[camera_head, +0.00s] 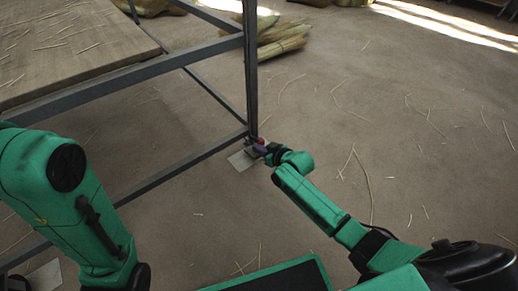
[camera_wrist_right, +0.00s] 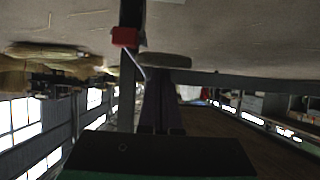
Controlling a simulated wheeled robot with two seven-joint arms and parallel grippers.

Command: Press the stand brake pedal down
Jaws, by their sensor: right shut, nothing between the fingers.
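The stand (camera_head: 251,70) is a dark metal frame. At the foot of its near leg a small red part (camera_head: 261,141), which looks like the brake pedal, sits above a pale floor plate (camera_head: 240,161). My right gripper (camera_head: 262,149) is low at this foot, close beside the red part. In the right wrist view, which is upside down, the red part (camera_wrist_right: 125,37) is on the leg, left of my shut, empty fingers (camera_wrist_right: 160,76). A grey rounded piece (camera_wrist_right: 166,60) lies at the fingertips; contact cannot be told. My left arm shows, but its gripper does not.
The stand's wooden top (camera_head: 70,45) is at upper left, with straw bits on it. A low rail (camera_head: 190,166) runs left from the leg. Straw bundles (camera_head: 280,38) lie behind the leg. The concrete floor to the right is open, with scattered straw.

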